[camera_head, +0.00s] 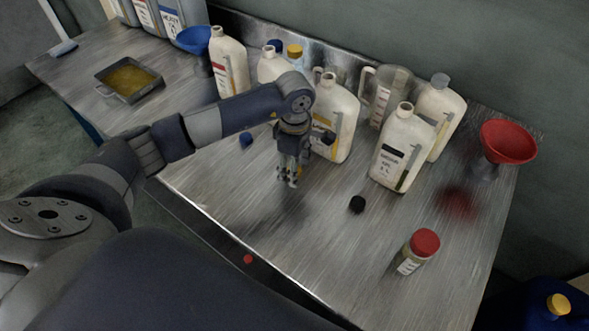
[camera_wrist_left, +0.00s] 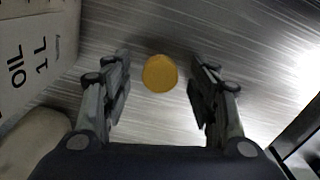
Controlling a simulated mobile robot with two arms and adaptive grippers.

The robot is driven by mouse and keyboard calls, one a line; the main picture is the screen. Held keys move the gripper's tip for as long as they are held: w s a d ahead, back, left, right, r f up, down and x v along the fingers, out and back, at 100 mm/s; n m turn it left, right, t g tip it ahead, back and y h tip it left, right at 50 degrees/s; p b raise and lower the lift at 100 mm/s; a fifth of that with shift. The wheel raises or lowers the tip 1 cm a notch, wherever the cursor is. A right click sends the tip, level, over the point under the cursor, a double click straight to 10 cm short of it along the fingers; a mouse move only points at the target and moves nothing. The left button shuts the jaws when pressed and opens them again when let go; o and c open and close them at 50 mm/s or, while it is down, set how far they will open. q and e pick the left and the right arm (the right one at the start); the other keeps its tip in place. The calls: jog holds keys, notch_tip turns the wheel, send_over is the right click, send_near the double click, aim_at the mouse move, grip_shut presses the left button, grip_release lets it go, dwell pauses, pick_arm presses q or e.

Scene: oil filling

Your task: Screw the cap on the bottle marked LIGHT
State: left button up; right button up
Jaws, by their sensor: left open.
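An uncapped cream bottle with a yellow label (camera_head: 336,118) stands behind my left gripper (camera_head: 288,178); its label is partly covered, so I cannot read the name. In the left wrist view, a yellow-orange round cap (camera_wrist_left: 160,73) lies on the metal table, between and beyond the spread fingers of my left gripper (camera_wrist_left: 160,62). The fingers are open and empty. In the head view this cap is hidden by the gripper. A cream bottle marked OIL 1 L (camera_wrist_left: 38,50) stands at the left of the wrist view. My right gripper is out of view.
The medium oil bottle (camera_head: 399,155) stands uncapped to the right. A black cap (camera_head: 357,204), a blue cap (camera_head: 246,141) and a red-lidded jar (camera_head: 419,252) rest on the table (camera_head: 330,255). A red funnel (camera_head: 507,142) is at the right. The front middle is mostly clear.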

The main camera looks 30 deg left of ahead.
pick_arm(q)
jog(key=shift+c, duration=0.3)
jog(key=c, duration=0.7)
jog(key=shift+r, duration=0.1)
jog(key=shift+r, duration=0.55)
notch_tip(320, 180, up, 2)
jog(key=shift+s+r+b, duration=0.1)
jog(key=shift+r+b, duration=0.05)
jog(key=shift+b, duration=0.55)
jog(key=s+d+b, duration=0.1)
jog(key=s, duration=0.4)
jog(key=s+r+b, duration=0.1)
jog(key=s, duration=0.4)
jog(key=s+d+b, duration=0.1)
jog(key=s, duration=0.4)
jog(key=shift+s+d+r, duration=0.25)
jog(key=shift+s+d, duration=0.05)
jog(key=shift+s, duration=0.05)
